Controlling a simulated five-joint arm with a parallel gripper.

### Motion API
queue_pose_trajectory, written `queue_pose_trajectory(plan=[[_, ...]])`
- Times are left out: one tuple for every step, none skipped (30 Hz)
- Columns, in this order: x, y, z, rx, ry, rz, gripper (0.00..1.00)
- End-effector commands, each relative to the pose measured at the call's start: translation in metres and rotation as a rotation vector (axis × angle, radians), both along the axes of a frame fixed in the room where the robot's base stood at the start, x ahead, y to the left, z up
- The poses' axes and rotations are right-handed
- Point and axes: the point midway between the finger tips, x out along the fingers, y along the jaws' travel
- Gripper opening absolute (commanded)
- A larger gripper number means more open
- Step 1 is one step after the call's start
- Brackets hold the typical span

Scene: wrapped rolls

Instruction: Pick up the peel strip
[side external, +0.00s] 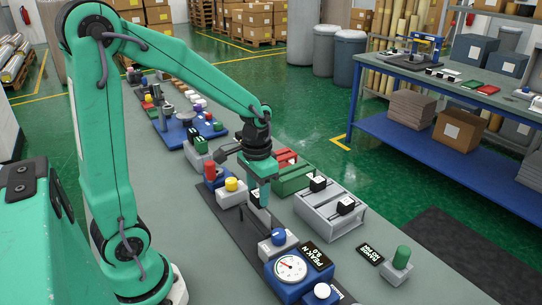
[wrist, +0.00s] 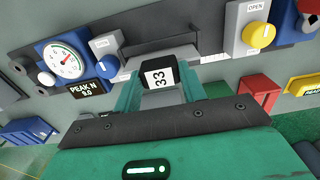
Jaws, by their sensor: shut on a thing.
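My gripper (side external: 261,200) points down over the dark bench fixture, just behind the blue knob's grey block. In the wrist view my gripper (wrist: 160,92) has its two green fingers shut on the black tab of the peel strip (wrist: 150,66). The tab carries a white label reading 33. A pale grey band shows just beyond the tab; I cannot tell whether it belongs to the strip or the fixture. In the side view the held strip is mostly hidden by the fingers.
A grey rack (side external: 330,217) holds two similar black tabs to the right. A dial gauge (side external: 290,268), a blue knob (side external: 278,237) and a peak readout (side external: 316,255) stand in front. A yellow knob (side external: 232,184) stands behind left. A green block (side external: 294,178) lies right.

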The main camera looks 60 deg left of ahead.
Motion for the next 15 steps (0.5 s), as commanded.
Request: queue_pose_trajectory(plan=[[0.001,0.000,0.010,0.001,-0.005,0.000,0.15],[0.001,0.000,0.014,0.001,-0.006,0.000,0.15],[0.001,0.000,0.021,0.001,-0.006,0.000,0.15],[0.001,0.000,0.025,0.001,-0.005,0.000,0.15],[0.001,0.000,0.029,0.001,-0.005,0.000,0.15],[0.001,0.000,0.035,0.001,-0.005,0.000,0.15],[0.001,0.000,0.039,0.001,-0.005,0.000,0.15],[0.001,0.000,0.042,0.001,-0.004,0.000,0.15],[0.000,0.000,0.046,0.000,-0.003,0.000,0.15],[0.001,0.000,0.049,0.001,-0.003,0.000,0.15],[0.001,0.000,0.051,0.000,-0.003,0.000,0.15],[0.000,0.000,0.054,0.000,-0.002,0.000,0.15],[0.000,0.000,0.056,0.000,-0.002,0.000,0.15],[0.000,0.000,0.057,0.000,-0.002,0.000,0.15],[0.000,0.000,0.058,0.000,-0.002,0.000,0.15]])
